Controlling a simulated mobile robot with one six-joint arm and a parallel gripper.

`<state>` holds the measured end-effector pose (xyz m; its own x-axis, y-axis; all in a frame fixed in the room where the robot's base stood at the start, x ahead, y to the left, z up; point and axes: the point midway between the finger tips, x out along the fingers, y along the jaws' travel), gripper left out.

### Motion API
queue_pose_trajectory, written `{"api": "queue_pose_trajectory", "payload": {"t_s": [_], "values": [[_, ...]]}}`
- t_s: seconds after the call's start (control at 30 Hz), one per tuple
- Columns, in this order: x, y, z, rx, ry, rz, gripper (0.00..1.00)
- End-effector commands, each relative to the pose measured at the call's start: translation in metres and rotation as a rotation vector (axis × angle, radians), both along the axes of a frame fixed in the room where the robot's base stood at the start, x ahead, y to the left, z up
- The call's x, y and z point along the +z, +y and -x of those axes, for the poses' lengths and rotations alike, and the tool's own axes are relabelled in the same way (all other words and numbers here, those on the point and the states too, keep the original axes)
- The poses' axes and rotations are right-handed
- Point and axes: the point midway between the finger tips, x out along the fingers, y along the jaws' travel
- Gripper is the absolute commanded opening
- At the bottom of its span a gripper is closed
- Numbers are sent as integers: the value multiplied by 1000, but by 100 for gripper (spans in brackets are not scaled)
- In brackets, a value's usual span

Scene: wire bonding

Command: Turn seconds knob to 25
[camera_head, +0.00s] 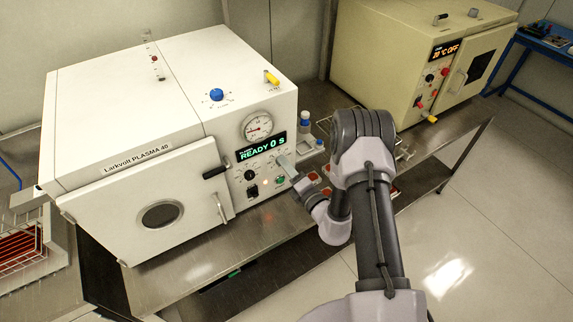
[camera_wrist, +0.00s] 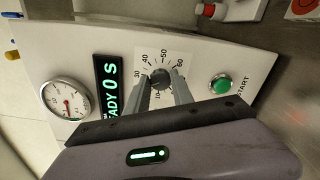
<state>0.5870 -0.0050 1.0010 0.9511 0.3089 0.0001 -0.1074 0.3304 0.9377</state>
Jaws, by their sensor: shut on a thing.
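The seconds knob is a small dark round knob (camera_wrist: 160,77) on the white front panel of the plasma machine (camera_head: 170,110). A printed dial with numbers such as 30, 40, 50 and 60 surrounds it; the part below is hidden by my gripper. My gripper (camera_wrist: 160,84) has its two grey fingers on either side of the knob and is shut on it. The green display (camera_head: 262,149) reads "READY 0 S". The knob's pointer is too unclear to read.
A green START button (camera_wrist: 220,85) is right of the knob in the wrist view. A pressure gauge (camera_head: 257,126) is above the display. A black knob (camera_head: 252,191) and a door handle (camera_head: 221,208) are to the left. A beige oven (camera_head: 385,60) stands behind right.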

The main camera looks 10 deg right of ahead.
Motion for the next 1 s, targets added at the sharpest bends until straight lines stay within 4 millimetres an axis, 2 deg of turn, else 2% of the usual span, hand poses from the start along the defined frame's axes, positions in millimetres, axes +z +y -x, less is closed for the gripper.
{"api": "queue_pose_trajectory", "payload": {"t_s": [0.3, 0.73, 0.77, 0.8, 0.87, 1.0], "values": [[-1, 0, 0, 1, 23, -67, 0], [-1, 0, 0, 1, 25, -74, 0], [-1, 0, 0, 1, 25, -73, 32], [-1, 0, 0, 1, 25, -73, 40], [-1, 0, 0, 1, 25, -73, 50], [-1, 0, 0, 1, 25, -73, 50]]}}
